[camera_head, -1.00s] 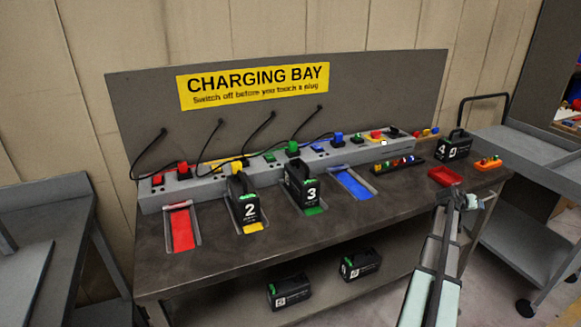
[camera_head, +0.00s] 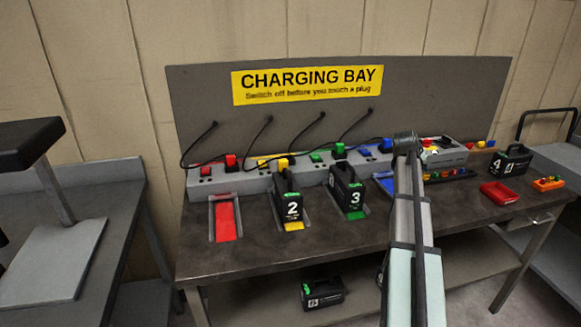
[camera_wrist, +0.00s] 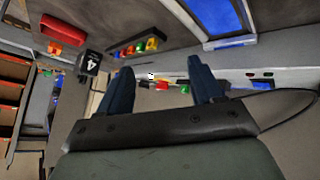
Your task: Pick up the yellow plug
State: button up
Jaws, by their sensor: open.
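The yellow plug (camera_head: 283,163) sits on the grey socket strip (camera_head: 258,184) along the back of the bench, behind the battery marked 2 (camera_head: 290,208). A dark cord runs near it. My gripper (camera_head: 406,140) is well to the right of the plug, in front of the strip's right part, and hides some of the strip there. In the wrist view its two dark fingers (camera_wrist: 161,80) stand wide apart with nothing held between them. I cannot make out the yellow plug in the wrist view.
Battery 3 (camera_head: 346,192) stands right of battery 2. A red plug (camera_head: 231,162) and a green plug (camera_head: 339,150) flank the yellow one. The empty red bay (camera_head: 225,222) lies at left. A red tray (camera_head: 499,193) and battery 4 (camera_head: 511,162) stand at right.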

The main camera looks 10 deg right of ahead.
jog(key=w+a+r+n+t+y, duration=0.1)
jog(key=w+a+r+y, duration=0.15)
jog(key=a, duration=0.95)
jog(key=w+a+r+n+y, duration=0.15)
jog(key=w+a+r, duration=0.25)
jog(key=a, duration=0.7)
jog(key=n+y, duration=0.3)
jog(key=n, duration=0.1)
send_near(283, 160)
jog(key=shift+m, duration=0.25)
jog(key=x, duration=0.5)
jog(key=shift+s+f, duration=0.2)
jog(key=shift+s, duration=0.15)
jog(key=shift+w+x, duration=0.15)
jog(key=shift+x, duration=1.2)
jog(key=shift+w+x, duration=0.2)
jog(key=shift+x, duration=1.1)
jog(key=shift+r, duration=0.25)
jog(key=c, duration=1.1)
